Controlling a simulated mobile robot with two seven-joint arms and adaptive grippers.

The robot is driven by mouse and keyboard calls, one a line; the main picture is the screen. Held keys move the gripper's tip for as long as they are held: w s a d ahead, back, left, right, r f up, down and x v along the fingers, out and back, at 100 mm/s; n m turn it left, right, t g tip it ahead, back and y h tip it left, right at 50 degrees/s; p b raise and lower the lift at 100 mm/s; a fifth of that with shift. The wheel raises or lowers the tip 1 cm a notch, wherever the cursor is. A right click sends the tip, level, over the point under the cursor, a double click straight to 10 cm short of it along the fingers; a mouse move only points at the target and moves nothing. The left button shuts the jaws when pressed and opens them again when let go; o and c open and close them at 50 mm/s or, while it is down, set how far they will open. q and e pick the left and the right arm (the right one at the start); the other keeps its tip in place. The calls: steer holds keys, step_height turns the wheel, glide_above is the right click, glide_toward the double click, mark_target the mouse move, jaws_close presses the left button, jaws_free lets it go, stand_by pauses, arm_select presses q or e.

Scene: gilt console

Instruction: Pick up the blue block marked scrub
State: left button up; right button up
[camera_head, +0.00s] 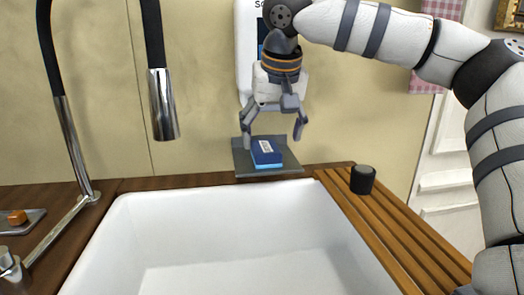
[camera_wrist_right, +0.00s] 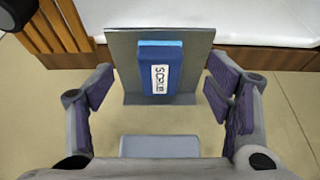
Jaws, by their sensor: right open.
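The blue block (camera_head: 265,152) with a white label lies on a grey tray (camera_head: 242,165) behind the white sink. In the right wrist view the blue block (camera_wrist_right: 174,61) shows its label reading SCRUB, and the grey tray (camera_wrist_right: 122,55) is under it. My right gripper (camera_head: 273,130) is open and above the block, its fingers spread to either side. In the right wrist view my right gripper (camera_wrist_right: 160,92) has nothing between its fingers, and the block shows in the gap beyond them. My left gripper is not in view.
A white sink (camera_head: 215,195) fills the front middle. A black and chrome faucet (camera_head: 163,105) hangs at the left. A black cylinder (camera_head: 363,179) stands on the wooden slats (camera_head: 400,235) at the right. A small orange-brown block (camera_head: 17,217) sits at the far left.

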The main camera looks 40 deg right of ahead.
mark_target(269, 154)
steer(key=x, duration=0.6)
steer(key=shift+w+d+f, duration=0.2)
steer(key=shift+w+f, duration=0.1)
steer(key=shift+w, duration=0.05)
steer(key=c, duration=1.2)
